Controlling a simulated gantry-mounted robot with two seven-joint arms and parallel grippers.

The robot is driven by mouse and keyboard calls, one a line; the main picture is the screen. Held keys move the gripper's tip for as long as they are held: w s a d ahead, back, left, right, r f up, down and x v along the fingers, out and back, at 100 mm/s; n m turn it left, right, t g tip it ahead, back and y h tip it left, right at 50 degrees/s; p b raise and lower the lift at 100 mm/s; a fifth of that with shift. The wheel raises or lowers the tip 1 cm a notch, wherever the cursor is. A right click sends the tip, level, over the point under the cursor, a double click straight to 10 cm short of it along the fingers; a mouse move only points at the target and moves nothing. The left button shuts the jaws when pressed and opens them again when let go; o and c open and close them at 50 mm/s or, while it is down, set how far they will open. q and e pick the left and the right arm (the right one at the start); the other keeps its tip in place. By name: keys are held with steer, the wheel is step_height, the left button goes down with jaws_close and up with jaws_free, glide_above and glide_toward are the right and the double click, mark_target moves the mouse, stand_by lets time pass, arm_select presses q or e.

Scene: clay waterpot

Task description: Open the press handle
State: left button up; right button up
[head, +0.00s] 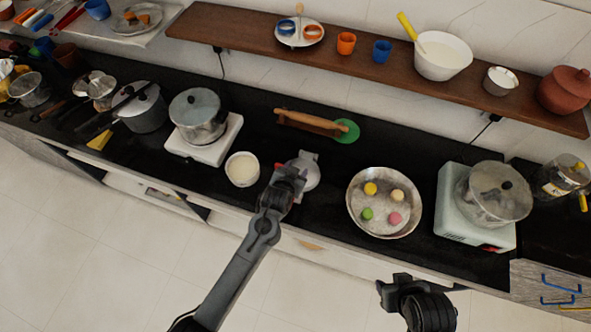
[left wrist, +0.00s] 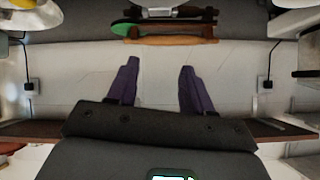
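The press (head: 309,172) is a small silver round-plated tool on the black counter, between a white bowl and a wide steel pan. My left gripper (head: 291,174) is at its front left side and covers part of it, including most of the handle. A small red part shows just left of the gripper. Whether the gripper touches the press cannot be told. In the left wrist view the fingers (left wrist: 158,85) are spread with nothing between them. A silver part, perhaps of the press, shows at the top edge. My right gripper (head: 394,291) is in front of the counter, over the floor; its fingers are unclear.
A white bowl (head: 242,169) stands close left of the press. A steel pan (head: 361,223) with coloured balls stands to the right. A rolling pin (head: 310,122) and green disc (head: 347,130) lie behind. Stoves with pots (head: 198,116) flank the area. A wooden shelf (head: 240,40) runs above.

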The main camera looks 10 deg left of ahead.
arm_select(q)
steer(key=v, duration=1.1)
stand_by(0.5)
